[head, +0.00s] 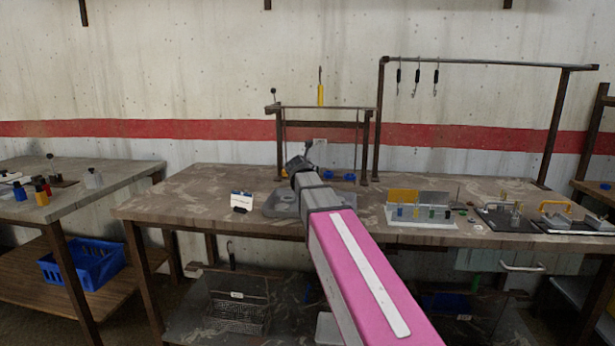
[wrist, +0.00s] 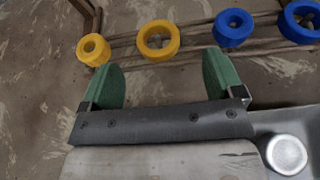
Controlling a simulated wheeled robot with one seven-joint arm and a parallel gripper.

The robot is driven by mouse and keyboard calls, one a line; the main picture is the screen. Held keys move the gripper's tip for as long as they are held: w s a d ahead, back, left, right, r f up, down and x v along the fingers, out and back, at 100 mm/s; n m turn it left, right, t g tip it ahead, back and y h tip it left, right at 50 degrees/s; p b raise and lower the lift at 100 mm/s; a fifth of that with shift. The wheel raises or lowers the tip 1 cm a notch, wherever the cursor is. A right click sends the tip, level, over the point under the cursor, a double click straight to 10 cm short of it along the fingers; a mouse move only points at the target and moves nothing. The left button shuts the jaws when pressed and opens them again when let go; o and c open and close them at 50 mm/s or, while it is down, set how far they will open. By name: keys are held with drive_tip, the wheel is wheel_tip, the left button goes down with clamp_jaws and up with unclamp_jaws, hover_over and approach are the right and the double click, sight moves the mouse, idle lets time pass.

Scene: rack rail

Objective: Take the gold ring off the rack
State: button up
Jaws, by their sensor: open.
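In the wrist view two yellow-gold rings show near the top: a smaller one (wrist: 82,50) at the left and a larger one (wrist: 145,48) right of it. Both lie over a rack of thin parallel rods (wrist: 189,45); I cannot tell how they are held. My gripper (wrist: 163,66) is open and empty, its green fingers apart. The larger ring appears in the gap between the fingers, just beyond their tips; the smaller ring is beyond the left finger.
Two blue rings (wrist: 234,40) (wrist: 289,30) sit on the rods at the right. The bench's left part (head: 185,205) is clear.

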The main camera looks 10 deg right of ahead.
drive_tip(key=x, duration=0.4)
drive_tip(key=shift+w+a, duration=0.1)
drive_tip(key=shift+w, duration=0.3)
drive_tip(key=shift+w+f, duration=0.25)
drive_tip(key=shift+f, duration=0.05)
drive_tip(key=shift+s, duration=0.1)
drive_tip(key=shift+c, duration=0.7)
drive_tip(key=shift+f, duration=0.1)
drive_tip(key=c, duration=1.1)
